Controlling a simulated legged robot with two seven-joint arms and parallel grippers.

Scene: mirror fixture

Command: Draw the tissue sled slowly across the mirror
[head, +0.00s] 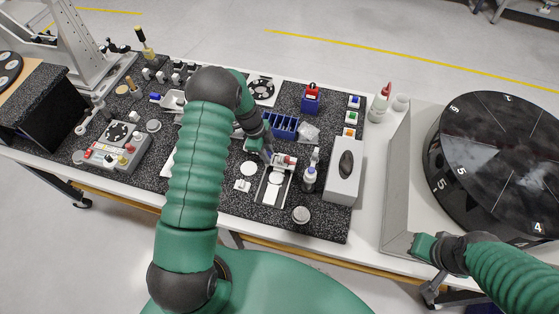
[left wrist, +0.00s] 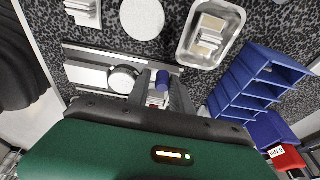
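The mirror fixture, a narrow grey plate (head: 268,192), lies on the speckled mat; in the left wrist view the plate (left wrist: 85,75) carries the round pale mirror (left wrist: 122,79). A small red-and-white piece (head: 287,161), apparently the tissue sled, sits at its far end. In the left wrist view a blue knob (left wrist: 163,79) stands between the fingers of my left gripper (left wrist: 161,90). These fingers look apart, and contact is not clear. My left gripper (head: 266,152) partly hides the fixture's far end. My right gripper (head: 428,246) is by the table's right front; its fingers are unclear.
A blue bin (head: 284,125) stands just beyond the fixture, and small bottles (head: 309,177) stand right of it. A tissue box (head: 344,170) is farther right. A white disc (head: 249,168) and white block (head: 242,185) lie to the left. A metal tray (left wrist: 210,32) is nearby.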

